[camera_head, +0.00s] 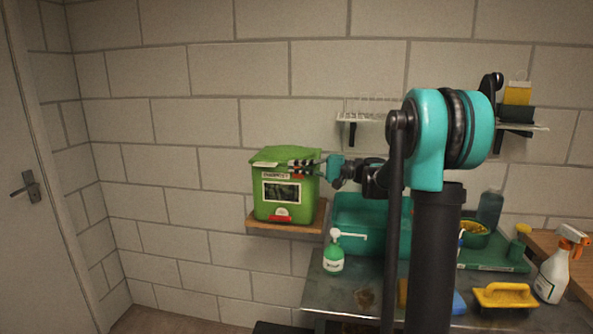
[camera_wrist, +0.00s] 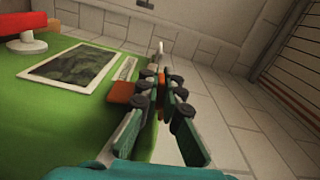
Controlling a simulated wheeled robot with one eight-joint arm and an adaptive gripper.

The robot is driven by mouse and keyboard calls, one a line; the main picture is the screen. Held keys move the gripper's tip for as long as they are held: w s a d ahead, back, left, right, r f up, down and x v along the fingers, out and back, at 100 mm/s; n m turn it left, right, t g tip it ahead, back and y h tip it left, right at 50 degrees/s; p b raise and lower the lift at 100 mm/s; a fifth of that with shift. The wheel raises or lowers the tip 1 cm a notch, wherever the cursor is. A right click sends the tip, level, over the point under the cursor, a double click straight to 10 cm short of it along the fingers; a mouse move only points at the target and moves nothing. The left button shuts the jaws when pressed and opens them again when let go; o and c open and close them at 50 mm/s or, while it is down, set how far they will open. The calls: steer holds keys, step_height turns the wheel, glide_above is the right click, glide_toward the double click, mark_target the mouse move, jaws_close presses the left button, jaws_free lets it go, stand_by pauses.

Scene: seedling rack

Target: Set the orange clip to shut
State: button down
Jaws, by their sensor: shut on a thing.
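The orange clip (camera_wrist: 121,92) is on the front of a green box, near its lid rim. In the wrist view one part shows to the left of my fingers and a small orange part shows between them. My gripper (camera_wrist: 161,84) is shut on this clip, and its fingers hide much of it. In the head view my gripper (camera_head: 297,165) reaches in from the right across the top front of the green box (camera_head: 256,203). Only a small bit of the clip (camera_head: 300,176) shows there, under the fingers. I cannot tell the clip's setting.
The box stands on a wooden wall shelf (camera_head: 260,226). It bears a dark picture label (camera_wrist: 75,70) and a red and white fitting (camera_head: 281,217) low down. A green pump bottle (camera_head: 333,258) and a teal bin (camera_head: 350,212) are at right below. Left of the box is bare wall.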

steer(key=shift+w+d+m, duration=0.1)
steer(key=shift+w+m, duration=0.1)
steer(key=shift+m, duration=0.2)
steer(key=c, duration=1.7)
jaws_free()
steer(key=shift+d, duration=0.1)
steer(key=d, duration=0.4)
steer(key=s+d, duration=0.1)
steer(key=d, duration=0.2)
steer(key=s+d, duration=0.1)
steer(key=d, duration=0.3)
steer(key=shift+s+d, duration=0.1)
steer(key=shift+d, duration=0.2)
steer(key=shift+s, duration=0.1)
